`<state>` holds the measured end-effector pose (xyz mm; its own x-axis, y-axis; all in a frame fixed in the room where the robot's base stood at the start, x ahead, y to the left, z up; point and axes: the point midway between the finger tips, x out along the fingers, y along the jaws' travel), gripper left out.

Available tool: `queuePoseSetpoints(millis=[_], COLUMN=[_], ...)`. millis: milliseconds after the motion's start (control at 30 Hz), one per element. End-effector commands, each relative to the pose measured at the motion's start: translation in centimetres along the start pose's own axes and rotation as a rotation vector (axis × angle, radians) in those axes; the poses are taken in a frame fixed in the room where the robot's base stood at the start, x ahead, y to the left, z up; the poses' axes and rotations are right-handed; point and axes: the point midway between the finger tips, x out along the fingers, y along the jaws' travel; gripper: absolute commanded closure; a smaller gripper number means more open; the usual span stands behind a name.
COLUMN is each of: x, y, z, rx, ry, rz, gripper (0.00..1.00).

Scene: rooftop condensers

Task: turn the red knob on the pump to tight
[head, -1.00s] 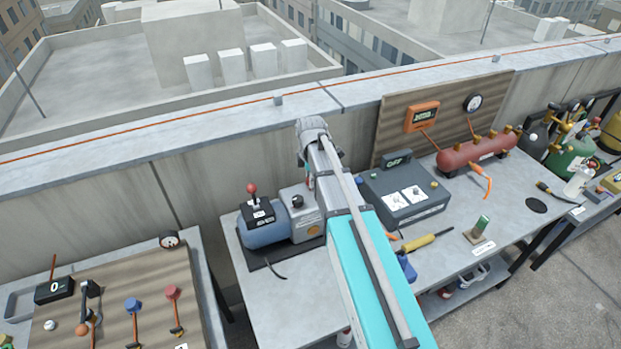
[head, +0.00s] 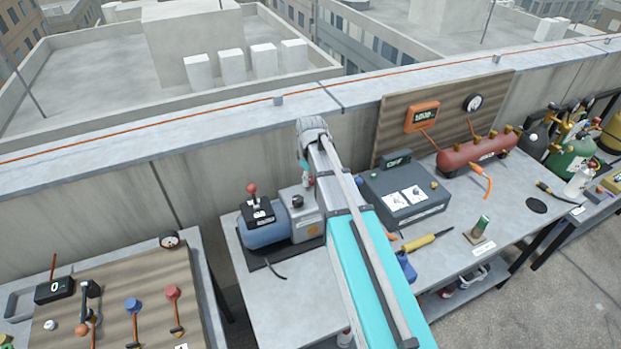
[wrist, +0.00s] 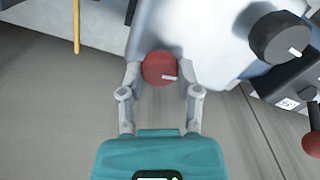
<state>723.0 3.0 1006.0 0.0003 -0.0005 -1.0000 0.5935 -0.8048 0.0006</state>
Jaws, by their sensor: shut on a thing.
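In the wrist view the red knob (wrist: 156,64) is round, with a white mark on its lower right edge. It sits at the edge of the pump's pale body (wrist: 185,38). My gripper (wrist: 159,72) has one finger on each side of the knob and is shut on it. In the head view the pump (head: 268,233) has a blue part and a grey part. It stands on a dark mat on the middle bench.
A black knob (wrist: 280,38) and a red ball-topped lever (head: 252,188) are on the pump, close to my gripper. A grey case (head: 405,195) stands right of the arm. A concrete parapet runs behind.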

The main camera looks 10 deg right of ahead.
Motion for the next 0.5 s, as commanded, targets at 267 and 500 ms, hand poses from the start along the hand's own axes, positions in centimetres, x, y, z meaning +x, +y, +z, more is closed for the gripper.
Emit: queuePoseSetpoints(millis=[267,500], x=[0.01,0.01], y=[0.08,0.07], z=[0.08,0.09], rx=[0.264,0.492], ry=[-0.002,-0.002], rz=[0.002,0.002], gripper=[1.00,1.00])
